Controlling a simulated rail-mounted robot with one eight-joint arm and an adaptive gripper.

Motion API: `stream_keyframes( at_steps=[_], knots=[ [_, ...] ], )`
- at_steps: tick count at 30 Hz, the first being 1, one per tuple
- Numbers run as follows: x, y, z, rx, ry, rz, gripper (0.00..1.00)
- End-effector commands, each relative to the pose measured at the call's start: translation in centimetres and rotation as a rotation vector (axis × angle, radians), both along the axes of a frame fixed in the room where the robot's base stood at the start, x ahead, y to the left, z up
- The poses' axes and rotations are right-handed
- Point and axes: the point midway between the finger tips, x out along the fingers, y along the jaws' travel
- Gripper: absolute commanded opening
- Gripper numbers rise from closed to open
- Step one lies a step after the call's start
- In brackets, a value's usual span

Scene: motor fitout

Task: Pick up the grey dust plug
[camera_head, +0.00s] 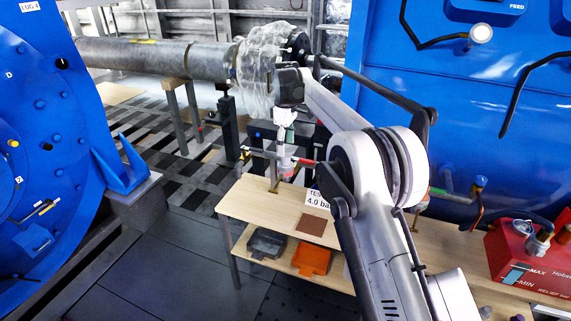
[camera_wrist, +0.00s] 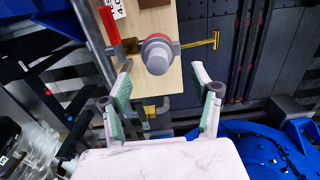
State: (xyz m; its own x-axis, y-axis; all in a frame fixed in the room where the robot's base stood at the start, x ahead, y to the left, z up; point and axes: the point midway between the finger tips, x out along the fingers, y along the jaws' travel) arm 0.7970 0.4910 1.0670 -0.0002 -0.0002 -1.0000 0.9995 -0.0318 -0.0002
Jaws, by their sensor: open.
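A grey, rounded plug (camera_wrist: 158,55), which looks like the grey dust plug, sits on a fitting near the edge of the wooden bench (camera_wrist: 190,18). In the wrist view it lies ahead of my gripper (camera_wrist: 163,82), roughly centred between the two spread fingers. The fingers are open, with nothing between their pads. In the head view my gripper (camera_head: 285,140) points down over the bench's far left corner, above the pale fitting (camera_head: 286,165).
The bench (camera_head: 255,200) carries a white pressure sign (camera_head: 318,199) and a brown square (camera_head: 311,225). Grey (camera_head: 267,242) and orange (camera_head: 311,258) trays sit on the shelf below. A red box (camera_head: 525,258) stands at right. A plastic-wrapped pipe (camera_head: 160,58) runs behind.

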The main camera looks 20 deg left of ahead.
Motion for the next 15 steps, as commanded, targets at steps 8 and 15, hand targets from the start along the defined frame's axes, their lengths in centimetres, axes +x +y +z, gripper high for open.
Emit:
stream_keyframes(
  at_steps=[8, 15],
  knots=[
    [0.0, 0.0, -1.7, 0.000, 0.000, 0.000, 0.60],
    [0.4, 0.1, -4.1, 0.000, 0.000, -0.001, 0.60]
  ],
)
